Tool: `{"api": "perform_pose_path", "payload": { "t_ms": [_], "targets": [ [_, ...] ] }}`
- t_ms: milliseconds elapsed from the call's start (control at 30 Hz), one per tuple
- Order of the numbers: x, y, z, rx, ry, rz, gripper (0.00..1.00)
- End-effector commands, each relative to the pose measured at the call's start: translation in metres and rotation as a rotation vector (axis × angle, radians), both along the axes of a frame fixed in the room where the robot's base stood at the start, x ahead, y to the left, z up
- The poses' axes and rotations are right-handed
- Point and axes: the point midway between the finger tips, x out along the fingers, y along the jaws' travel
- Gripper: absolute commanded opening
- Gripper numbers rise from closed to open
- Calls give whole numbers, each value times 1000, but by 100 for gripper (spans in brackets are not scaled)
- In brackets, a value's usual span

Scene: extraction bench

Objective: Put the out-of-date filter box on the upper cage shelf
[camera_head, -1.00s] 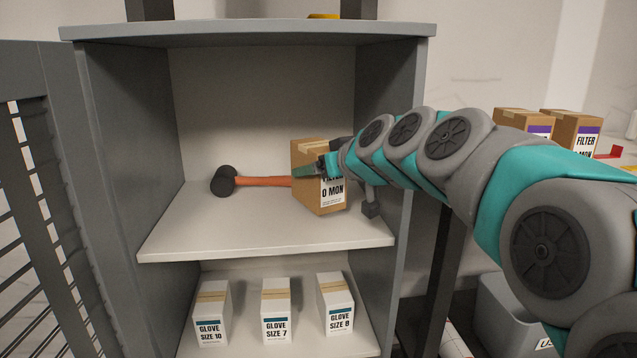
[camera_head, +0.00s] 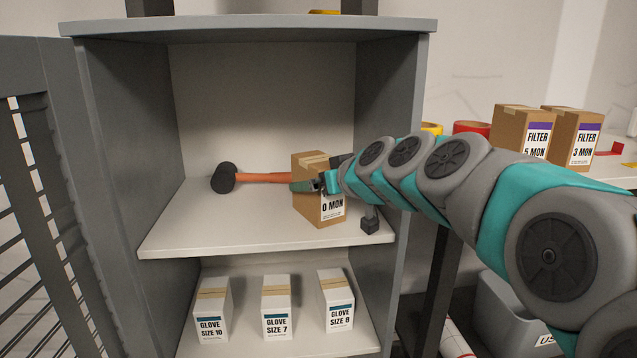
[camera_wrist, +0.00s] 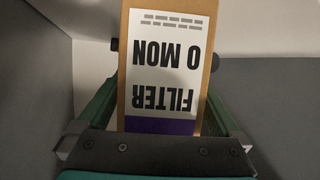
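The filter box marked 0 MON (camera_head: 318,168) is a brown carton with a white and purple label. It is upright inside the cage, over the front right of the upper cage shelf (camera_head: 225,228). Its base is at or very near the shelf surface; I cannot tell whether it touches. My gripper (camera_head: 316,184) is shut on the box, with a green finger on each side. In the wrist view the box (camera_wrist: 166,55) fills the gap between the fingers, its label upside down. The fingers and wrist hide part of the label in the head view.
A mallet (camera_head: 262,178) lies on the upper shelf, its handle running toward the box. Several glove boxes (camera_head: 276,307) stand on the shelf below. Filter boxes marked 5 MON (camera_head: 522,132) and 3 MON (camera_head: 573,138) stand on the bench at right. The shelf's front left is clear.

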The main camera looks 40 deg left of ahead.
Motion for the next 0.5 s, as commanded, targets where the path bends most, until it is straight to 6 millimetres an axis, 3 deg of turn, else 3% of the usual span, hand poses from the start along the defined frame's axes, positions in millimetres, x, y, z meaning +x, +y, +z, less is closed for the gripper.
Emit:
{"api": "perform_pose_path", "payload": {
  "t_ms": [267, 500],
  "targets": [
    [0, 0, 5, 0, 0, 0, 100],
    [-9, -30, 16, 5, -2, -2, 100]
  ]
}}
